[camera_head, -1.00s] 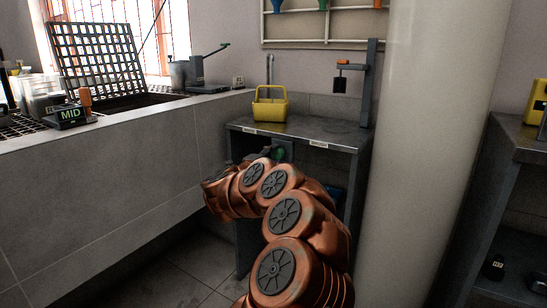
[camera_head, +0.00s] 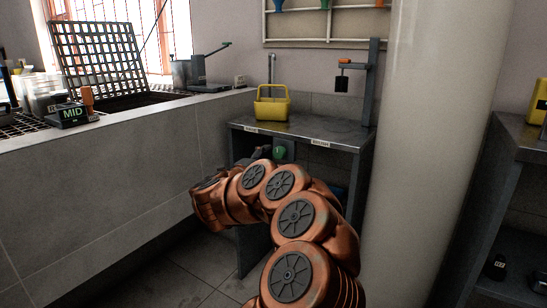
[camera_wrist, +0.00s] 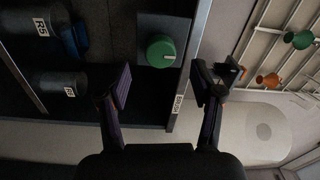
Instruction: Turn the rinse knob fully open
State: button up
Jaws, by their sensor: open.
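The green round knob (camera_head: 280,152) sits on a grey plate under the top of the small dark bench, just behind my arm in the head view. In the wrist view the green knob (camera_wrist: 161,52) faces the camera, with a pale mark on its right edge. My gripper (camera_wrist: 161,86) is open and empty. Its two fingers stand apart on either side below the knob in the picture, and neither appears to touch it. In the head view my gripper cannot be made out clearly.
A yellow basket (camera_head: 272,105) and a stand with an orange handle (camera_head: 343,75) are on the bench top (camera_head: 330,130). Dark containers, one labelled R5 (camera_wrist: 60,88), are on the shelf beside the knob. A thick pale column (camera_head: 425,150) stands right of the bench.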

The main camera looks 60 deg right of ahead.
jog(key=a, duration=0.7)
jog(key=shift+s+a, duration=0.15)
jog(key=shift+a, duration=0.1)
